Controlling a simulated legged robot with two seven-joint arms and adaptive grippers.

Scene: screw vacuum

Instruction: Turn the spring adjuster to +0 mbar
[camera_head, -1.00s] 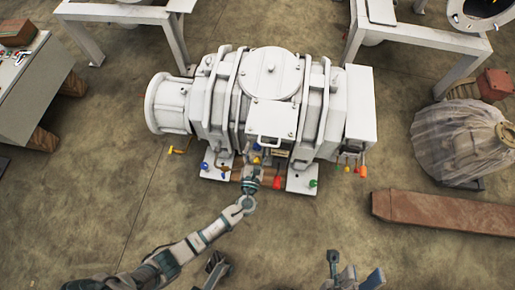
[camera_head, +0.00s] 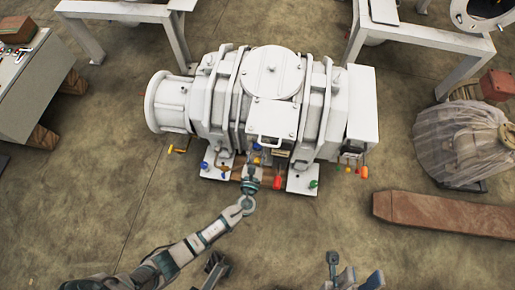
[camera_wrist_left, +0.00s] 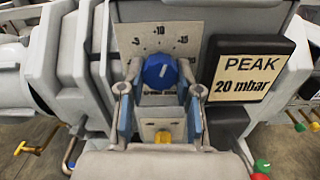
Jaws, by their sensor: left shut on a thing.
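The spring adjuster is a blue round knob (camera_wrist_left: 160,72) on a pale scale plate (camera_wrist_left: 180,28) in the left wrist view. "+10" shows at the plate's top, with smaller marks down both sides. A white mark on the knob's face points roughly up, near +10. My left gripper (camera_wrist_left: 160,88) has one finger on each side of the knob and is shut on it.
A "PEAK 20 mbar" sign (camera_wrist_left: 250,78) is right of the knob. A yellow part (camera_wrist_left: 163,137) sits below it, between my fingers. Several coloured handles, including a red one (camera_head: 277,182), line the machine's near side. The floor in front is mostly clear; a brown beam (camera_head: 440,214) lies right.

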